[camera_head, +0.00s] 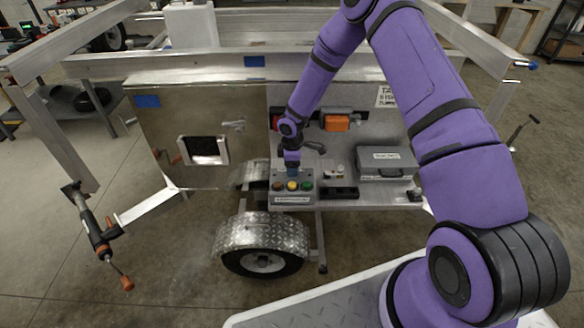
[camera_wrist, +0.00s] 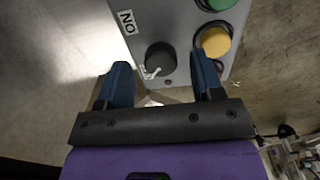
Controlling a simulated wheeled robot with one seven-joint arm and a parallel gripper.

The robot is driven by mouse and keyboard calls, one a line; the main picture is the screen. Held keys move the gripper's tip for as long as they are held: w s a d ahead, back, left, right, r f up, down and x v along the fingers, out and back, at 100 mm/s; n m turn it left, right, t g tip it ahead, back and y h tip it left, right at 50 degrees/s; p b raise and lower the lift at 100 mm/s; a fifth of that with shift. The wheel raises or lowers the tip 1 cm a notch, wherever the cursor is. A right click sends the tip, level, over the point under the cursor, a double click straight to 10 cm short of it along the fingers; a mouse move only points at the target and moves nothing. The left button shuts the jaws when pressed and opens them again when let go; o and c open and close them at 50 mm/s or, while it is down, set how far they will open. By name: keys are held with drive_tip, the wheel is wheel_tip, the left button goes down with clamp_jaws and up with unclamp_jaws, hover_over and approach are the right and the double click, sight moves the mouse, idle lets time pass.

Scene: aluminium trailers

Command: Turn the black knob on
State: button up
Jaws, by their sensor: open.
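The black knob (camera_wrist: 160,58) is on a grey control box, with a white pointer mark on its lower left edge in the wrist view. An "ON" label (camera_wrist: 127,22), upside down, is at its upper left. My gripper (camera_wrist: 159,72) is open, its two blue fingers on the left and right of the knob with gaps on both sides. I cannot tell whether they reach its depth. In the head view my gripper (camera_head: 292,168) is at the back of the control box (camera_head: 292,200), and the knob is hidden there.
Red (camera_head: 277,186), yellow (camera_head: 292,186) and green (camera_head: 307,185) buttons line the box front. A grey case (camera_head: 387,162) and an orange item (camera_head: 336,123) are to the right. A trailer wheel with a metal fender (camera_head: 262,232) is below.

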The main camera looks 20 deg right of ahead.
drive_tip(key=shift+f, duration=0.5)
drive_tip(key=c, duration=0.9)
